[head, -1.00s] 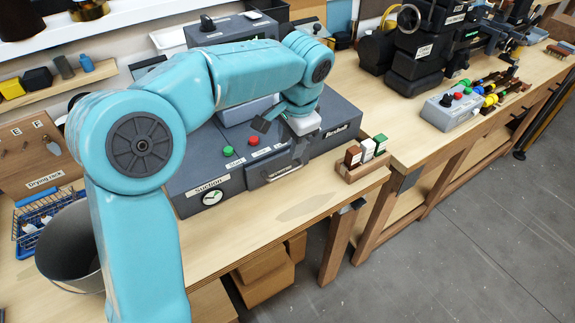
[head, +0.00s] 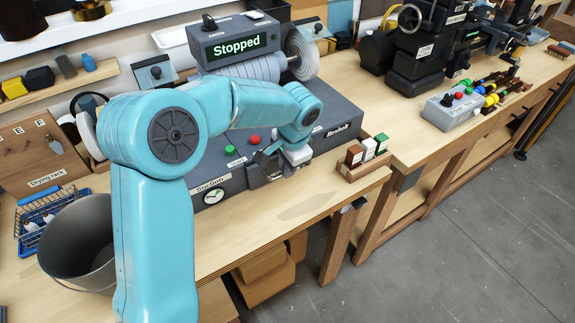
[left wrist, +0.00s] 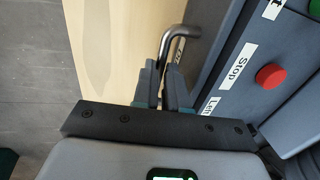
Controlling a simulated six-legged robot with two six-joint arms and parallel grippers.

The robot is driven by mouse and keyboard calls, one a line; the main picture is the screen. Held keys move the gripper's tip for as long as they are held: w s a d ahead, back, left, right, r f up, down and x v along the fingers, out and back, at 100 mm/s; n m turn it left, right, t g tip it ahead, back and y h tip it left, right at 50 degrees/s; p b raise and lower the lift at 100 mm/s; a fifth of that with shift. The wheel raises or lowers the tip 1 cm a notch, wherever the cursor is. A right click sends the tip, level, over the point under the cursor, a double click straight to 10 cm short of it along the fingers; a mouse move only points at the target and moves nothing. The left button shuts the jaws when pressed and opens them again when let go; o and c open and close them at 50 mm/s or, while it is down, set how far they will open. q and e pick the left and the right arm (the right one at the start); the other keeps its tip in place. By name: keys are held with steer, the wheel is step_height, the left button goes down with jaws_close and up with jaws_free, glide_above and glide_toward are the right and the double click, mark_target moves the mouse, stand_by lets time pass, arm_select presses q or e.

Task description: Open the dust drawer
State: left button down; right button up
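The dust drawer is in the front of the dark grey machine (head: 335,107), mostly hidden behind my left gripper (head: 270,158) in the head view. The drawer's bent metal handle (left wrist: 180,34) shows in the left wrist view, on the dark front beside a partly hidden label. My left gripper's two dark fingers (left wrist: 163,72) are at the handle. They stand close together with one end of the bar between their tips; whether they press on it I cannot tell. The drawer's position is hidden. My right gripper is not in view.
A green button (head: 230,149) and a red button (head: 254,139) sit just above the gripper. The display (head: 236,47) reads "Stopped". A small block holder (head: 365,165) stands right of the gripper, a grey bucket (head: 75,245) at left. Floor ahead of the bench is clear.

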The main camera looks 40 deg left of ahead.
arm_select(q)
steer(key=shift+s+d+f, duration=0.1)
steer(key=shift+d, duration=0.15)
steer(key=s+d+b, duration=0.3)
steer(key=s+d, duration=0.1)
steer(key=d, duration=0.6)
steer(key=shift+s+d, duration=0.2)
steer(key=shift+d, duration=0.05)
steer(key=c, duration=1.2)
jaws_free()
steer(key=shift+o, duration=0.2)
step_height(320, 180, up, 16)
steer(key=s+d+p, duration=0.1)
steer(key=d, duration=0.1)
steer(key=shift+d+r, duration=0.2)
steer(key=shift+d, duration=0.2)
